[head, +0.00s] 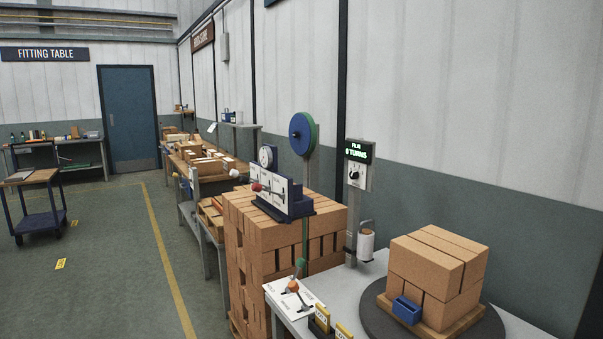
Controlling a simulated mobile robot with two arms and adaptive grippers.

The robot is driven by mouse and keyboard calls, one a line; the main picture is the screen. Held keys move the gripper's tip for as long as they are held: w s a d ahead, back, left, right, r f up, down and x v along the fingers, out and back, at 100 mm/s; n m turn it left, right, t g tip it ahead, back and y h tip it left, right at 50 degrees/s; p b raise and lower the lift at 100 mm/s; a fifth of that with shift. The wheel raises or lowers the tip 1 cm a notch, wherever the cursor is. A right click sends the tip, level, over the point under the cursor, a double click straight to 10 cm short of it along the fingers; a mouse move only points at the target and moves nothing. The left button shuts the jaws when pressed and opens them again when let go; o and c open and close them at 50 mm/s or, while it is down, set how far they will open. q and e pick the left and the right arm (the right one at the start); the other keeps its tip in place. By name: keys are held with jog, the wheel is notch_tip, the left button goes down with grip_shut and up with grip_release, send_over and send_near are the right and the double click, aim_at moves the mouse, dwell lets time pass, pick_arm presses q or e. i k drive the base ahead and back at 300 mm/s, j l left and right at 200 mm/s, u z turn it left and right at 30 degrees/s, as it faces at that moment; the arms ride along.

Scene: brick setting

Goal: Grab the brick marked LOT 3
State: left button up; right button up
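No brick that I can read as LOT 3 shows. Tan bricks form a large stack (258,240) at the centre. A smaller block of bricks (437,268) sits on a wooden board on a dark round turntable (376,318) at the right. Two small yellow tags stand at the near table edge, a left tag (322,318) and a right tag (343,331); their lettering starts like LOT but the numbers are too small to read surely. Neither of my grippers is in view.
A grey table (372,275) carries the turntable, a white lever plate (293,298) and a post with a display (358,165). Benches with more bricks (208,165) line the wall behind. A cart (38,190) stands at the left. The floor (110,260) between is clear.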

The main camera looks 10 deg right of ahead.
aim_at(205, 168)
jog(key=i+j+z, duration=0.3)
jog(key=i, duration=0.2)
jog(key=i+j+z, duration=0.35)
jog(key=i+j, duration=0.5)
jog(key=i+j+z, duration=0.1)
jog(key=i+j, duration=0.4)
jog(key=i+j+z, duration=0.1)
jog(key=i+j, duration=0.35)
jog(key=j, duration=0.25)
jog(key=i+j, duration=0.45)
jog(key=j, duration=0.2)
jog(key=i+j, duration=0.45)
jog(key=j, duration=0.15)
jog(key=i+j, duration=0.95)
jog(key=j, duration=0.3)
